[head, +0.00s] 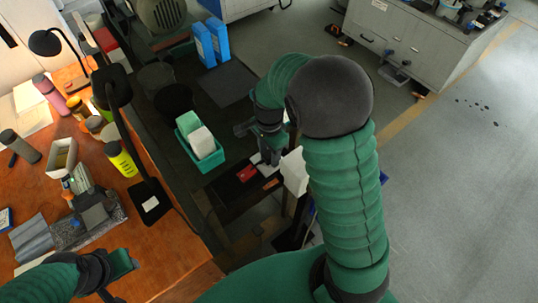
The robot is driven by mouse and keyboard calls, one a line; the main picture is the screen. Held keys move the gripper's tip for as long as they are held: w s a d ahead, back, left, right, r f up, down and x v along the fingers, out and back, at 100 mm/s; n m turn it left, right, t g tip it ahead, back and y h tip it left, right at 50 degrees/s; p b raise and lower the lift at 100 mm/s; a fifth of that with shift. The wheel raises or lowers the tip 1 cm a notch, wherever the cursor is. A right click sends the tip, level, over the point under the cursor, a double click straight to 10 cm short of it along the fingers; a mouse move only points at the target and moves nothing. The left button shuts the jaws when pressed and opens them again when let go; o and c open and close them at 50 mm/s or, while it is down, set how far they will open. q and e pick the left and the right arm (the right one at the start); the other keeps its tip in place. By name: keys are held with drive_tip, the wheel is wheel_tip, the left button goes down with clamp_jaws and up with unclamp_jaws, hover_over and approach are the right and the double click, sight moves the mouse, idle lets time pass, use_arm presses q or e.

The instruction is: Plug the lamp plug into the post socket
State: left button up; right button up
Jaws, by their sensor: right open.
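A black desk lamp (150,200) stands at the right edge of the orange-brown table. A second black lamp (45,42) is at the far left. I cannot make out the lamp plug with certainty. A white block (294,172) beside my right forearm sits by a dark upright; I cannot tell whether it is the post socket. My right gripper (268,157) points down, open, just left of the white block, above a dark surface with a small red item (247,172). My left gripper (112,280) is low at the left, over the table's front; its fingertips are unclear.
A teal bin (204,166) with green and white contents stands left of my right gripper. Blue binders (211,43) are behind it. The wooden table (165,255) carries several bottles, a yellow-and-black bottle (121,160) and a small box. Grey floor is open at right.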

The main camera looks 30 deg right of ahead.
sight(269, 155)
clamp_jaws()
drive_tip(key=shift+r, duration=0.1)
drive_tip(key=shift+r, duration=0.6)
drive_tip(key=shift+s+a+r, duration=0.1)
drive_tip(key=shift+s+r, duration=0.05)
drive_tip(key=shift+r, duration=0.45)
drive_tip(key=shift+s+a+r, duration=0.1)
drive_tip(key=shift+r, duration=0.45)
drive_tip(key=s+a, duration=0.4)
drive_tip(key=s, duration=0.2)
drive_tip(key=s+a+r+b, duration=0.1)
drive_tip(key=s+a, duration=0.3)
drive_tip(key=s, duration=0.3)
drive_tip(key=shift+r, duration=0.2)
